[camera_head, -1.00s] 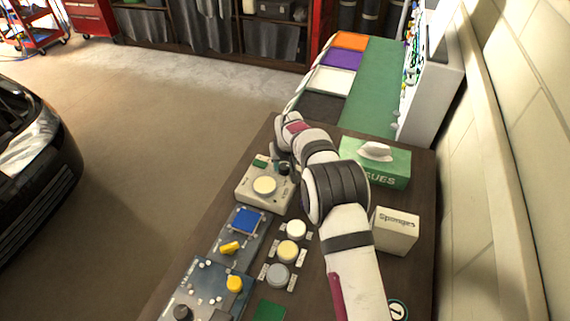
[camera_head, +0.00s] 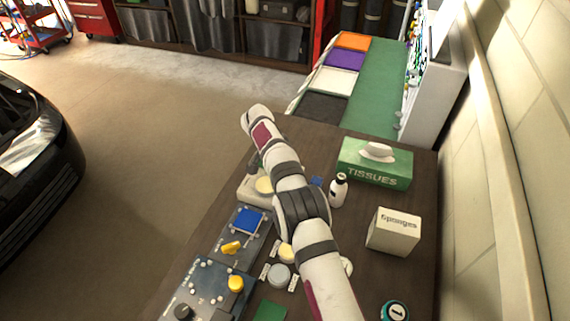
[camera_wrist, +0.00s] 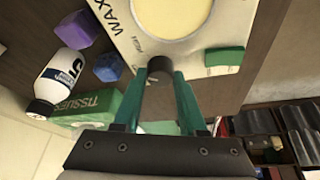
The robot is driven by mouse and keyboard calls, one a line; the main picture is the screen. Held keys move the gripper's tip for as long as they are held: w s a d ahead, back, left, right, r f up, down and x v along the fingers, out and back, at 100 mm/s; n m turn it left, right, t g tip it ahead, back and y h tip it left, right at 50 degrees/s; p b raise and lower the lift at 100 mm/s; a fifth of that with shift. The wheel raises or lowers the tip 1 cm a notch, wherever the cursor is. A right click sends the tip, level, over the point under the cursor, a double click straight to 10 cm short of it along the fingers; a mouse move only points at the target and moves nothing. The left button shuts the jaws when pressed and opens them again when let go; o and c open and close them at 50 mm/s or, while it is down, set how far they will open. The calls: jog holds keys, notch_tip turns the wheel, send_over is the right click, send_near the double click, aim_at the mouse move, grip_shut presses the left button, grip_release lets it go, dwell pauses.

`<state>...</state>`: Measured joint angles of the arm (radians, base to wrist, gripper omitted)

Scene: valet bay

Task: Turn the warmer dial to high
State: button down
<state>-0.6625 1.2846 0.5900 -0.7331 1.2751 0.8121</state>
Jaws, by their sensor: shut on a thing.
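The wax warmer (camera_wrist: 215,65) is a pale box with a round cream pot (camera_wrist: 165,15) and a green block on its edge. Its dark round dial (camera_wrist: 160,68) sits between the two green fingers of my gripper (camera_wrist: 162,80) in the wrist view, and the gripper is shut on it. Small lettering beside the dial is hard to read. In the head view the warmer (camera_head: 247,193) is partly hidden behind my arm, and the dial cannot be made out there.
A white bottle (camera_head: 338,190), green tissue box (camera_head: 375,165) and sponge box (camera_head: 393,232) stand right of my arm. Purple (camera_wrist: 80,34) and blue (camera_wrist: 109,67) blocks lie near the bottle. Panels with a blue pad (camera_head: 248,221) and yellow knobs (camera_head: 232,247) are at left.

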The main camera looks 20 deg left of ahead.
jog(key=shift+m, duration=0.7)
jog(key=shift+c, duration=2.3)
grip_release()
jog(key=v, duration=1.5)
jog(key=shift+a+r, duration=0.4)
jog(key=shift+w, duration=0.1)
